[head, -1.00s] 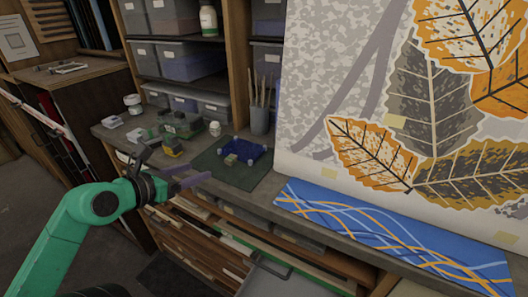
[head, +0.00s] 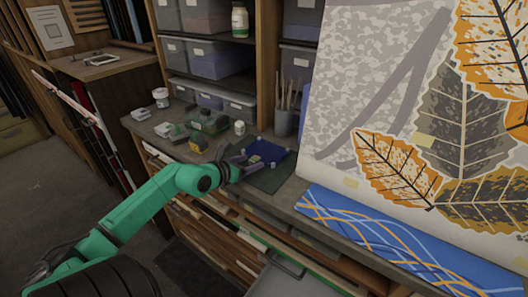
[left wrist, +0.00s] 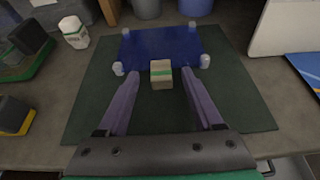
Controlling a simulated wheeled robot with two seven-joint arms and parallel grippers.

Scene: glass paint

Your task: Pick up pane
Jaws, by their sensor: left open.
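The pane is a dark blue sheet (left wrist: 160,45) on the green mat (left wrist: 95,90). Small clear pegs (left wrist: 119,68) stand at its corners. In the head view the pane (head: 281,149) is partly hidden by my gripper. A small wooden block with a green band (left wrist: 161,75) sits at the pane's near edge. My left gripper (left wrist: 155,85) is open, its two purple fingers on either side of the block with gaps between. In the head view my left gripper (head: 246,158) is over the mat. My right gripper does not show.
A white bottle (left wrist: 74,32) and yellow-and-black items (left wrist: 12,115) stand left of the mat. A cup of brushes (head: 284,122) stands behind it.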

